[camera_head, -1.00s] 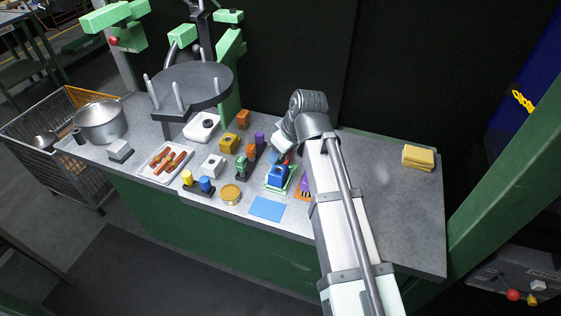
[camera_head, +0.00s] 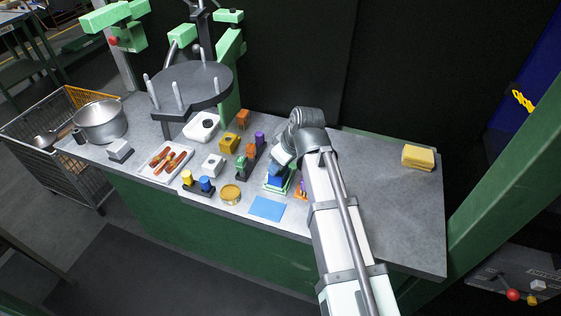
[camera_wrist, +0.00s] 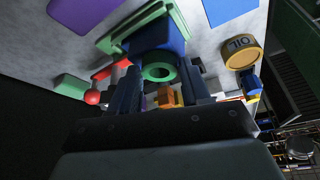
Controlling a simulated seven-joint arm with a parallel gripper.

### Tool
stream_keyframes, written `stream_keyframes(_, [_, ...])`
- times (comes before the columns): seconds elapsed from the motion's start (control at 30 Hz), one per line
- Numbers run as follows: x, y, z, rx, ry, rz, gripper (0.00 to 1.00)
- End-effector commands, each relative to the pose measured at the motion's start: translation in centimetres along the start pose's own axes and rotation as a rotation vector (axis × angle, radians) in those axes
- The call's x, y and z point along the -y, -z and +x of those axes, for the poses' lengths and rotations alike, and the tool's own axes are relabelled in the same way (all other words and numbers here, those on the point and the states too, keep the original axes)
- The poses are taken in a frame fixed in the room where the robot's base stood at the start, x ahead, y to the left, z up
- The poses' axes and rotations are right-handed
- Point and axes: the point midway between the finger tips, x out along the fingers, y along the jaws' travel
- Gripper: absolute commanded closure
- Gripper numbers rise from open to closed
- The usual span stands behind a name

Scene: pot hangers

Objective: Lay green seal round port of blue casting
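The blue casting (camera_head: 275,180) stands on a green tray (camera_wrist: 112,40) on the grey bench, partly hidden by my arm in the head view. The casting also fills the top middle of the wrist view (camera_wrist: 155,36). The green seal (camera_wrist: 158,72), a flat ring, is between the two dark fingertips of my gripper (camera_wrist: 160,80), face to the casting. The fingers appear shut on its sides. Its open centre looks dark. I cannot tell whether the ring touches the casting or stands just off it. The port is hidden behind the ring and fingers.
A round tin marked OIL (camera_head: 230,194) and a blue mat (camera_head: 267,208) lie near the front edge. The bench right of my arm is mostly clear.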

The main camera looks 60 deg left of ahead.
Motion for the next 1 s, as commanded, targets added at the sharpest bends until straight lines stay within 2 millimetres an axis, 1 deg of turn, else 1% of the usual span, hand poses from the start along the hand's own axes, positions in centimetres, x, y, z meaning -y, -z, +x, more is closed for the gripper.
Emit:
stream_keyframes(0.03, [0.0,0.0,0.0,0.000,0.000,0.000,0.48])
stream_keyframes(0.2, [0.0,0.0,0.0,0.000,0.000,0.000,0.32])
stream_keyframes(0.47, [0.0,0.1,-0.1,0.000,0.000,0.000,0.32])
stream_keyframes(0.57, [0.0,0.2,-0.5,0.000,0.000,0.000,0.32])
stream_keyframes(0.67, [0.0,0.3,-1.4,-0.001,-0.001,0.000,0.32])
stream_keyframes(0.77, [0.0,0.3,-2.9,-0.001,-0.001,0.000,0.32])
stream_keyframes(1.0, [0.0,0.2,-6.8,-0.002,-0.002,0.000,0.32])
